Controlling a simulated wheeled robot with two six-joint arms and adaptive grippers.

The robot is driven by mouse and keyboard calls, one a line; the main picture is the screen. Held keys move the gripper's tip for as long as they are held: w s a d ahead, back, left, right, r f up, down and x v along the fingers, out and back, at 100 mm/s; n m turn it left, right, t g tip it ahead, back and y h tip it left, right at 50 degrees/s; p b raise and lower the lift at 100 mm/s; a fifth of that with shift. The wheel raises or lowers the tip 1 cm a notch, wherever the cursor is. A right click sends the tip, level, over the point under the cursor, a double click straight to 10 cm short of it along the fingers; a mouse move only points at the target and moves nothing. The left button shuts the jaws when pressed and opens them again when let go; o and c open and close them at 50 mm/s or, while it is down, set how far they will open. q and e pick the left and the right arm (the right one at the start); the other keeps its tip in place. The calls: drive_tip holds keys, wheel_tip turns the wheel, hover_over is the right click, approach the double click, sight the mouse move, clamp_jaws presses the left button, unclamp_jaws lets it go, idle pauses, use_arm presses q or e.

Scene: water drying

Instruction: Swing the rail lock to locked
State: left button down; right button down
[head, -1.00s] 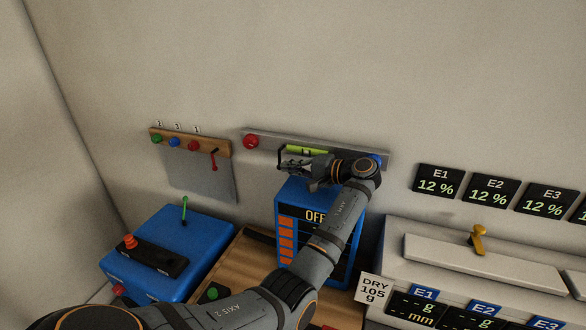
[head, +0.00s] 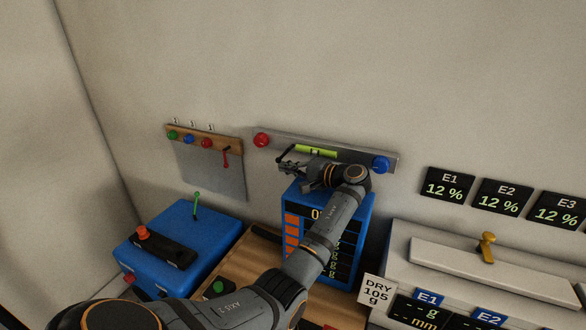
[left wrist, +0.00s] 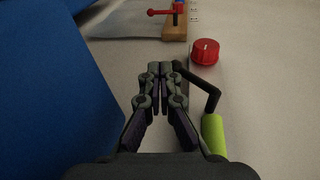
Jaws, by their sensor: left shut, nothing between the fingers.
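My left gripper (head: 284,170) is shut and empty, pointing left just below the lever. In the left wrist view its fingertips (left wrist: 160,70) are close beside the lever; contact cannot be told. My right gripper is out of view.
A wooden strip (head: 187,138) with coloured knobs and a red lever (head: 226,157) hangs to the left. A blue box (head: 168,234) with a green-tipped stick stands below. A blue display unit (head: 364,219) stands under my left arm.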

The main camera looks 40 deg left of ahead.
use_arm(q)
drive_tip(key=shift+s+a+r+p, duration=0.15)
drive_tip(key=shift+a+r+p, duration=0.05)
drive_tip(key=shift+a, duration=0.4)
drive_tip(key=shift+s+a+r+p, duration=0.15)
drive_tip(key=shift+a, duration=0.6)
idle(1.0)
drive_tip(key=d, duration=0.4)
drive_tip(key=d+r, duration=0.1)
drive_tip(key=d, duration=0.3)
drive_tip(key=d+r, duration=0.1)
drive_tip(key=d, duration=0.3)
drive_tip(key=shift+w, duration=0.25)
